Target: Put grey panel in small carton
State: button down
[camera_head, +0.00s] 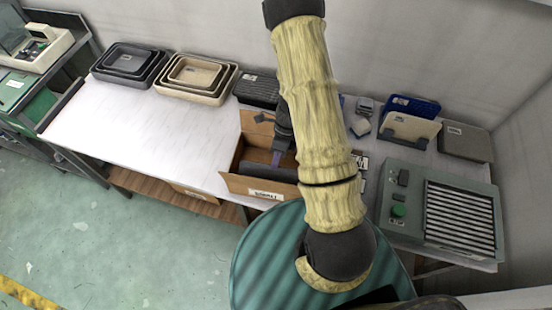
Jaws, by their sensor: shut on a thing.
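The small carton (262,187) is an open brown cardboard box with a white label on its front wall, standing at the front edge of the table. My gripper (277,157) points down into the carton, partly hidden by my arm. It is shut on a dark grey panel (257,169), which shows as a flat strip inside the carton, just behind the front wall. The panel's lower part is hidden by that wall, so I cannot tell whether it touches the carton floor.
Dark nested trays (128,62) and beige nested trays (195,78) stand at the back left. A ribbed dark item (258,88) lies behind the carton. A blue and beige holder (410,125) and a grey control box (440,210) are right. The table's left middle is clear.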

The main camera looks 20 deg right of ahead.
jog(key=c, duration=1.5)
grip_release()
jog(key=shift+r, duration=0.1)
jog(key=b+v, duration=0.2)
jog(key=v, duration=1.5)
jog(key=shift+r, duration=0.15)
jog(key=s+a+r+n+t+h, duration=0.2)
jog(key=s+n, duration=0.3)
jog(key=n, duration=0.7)
jog(key=s+a+r+n+t+h, duration=0.2)
jog(key=s+a+r+n+t, duration=0.1)
jog(key=n, duration=0.9)
jog(key=shift+s+a+r+t, duration=0.2)
jog(key=shift+s+a+t, duration=0.35)
jog(key=shift+s, duration=0.4)
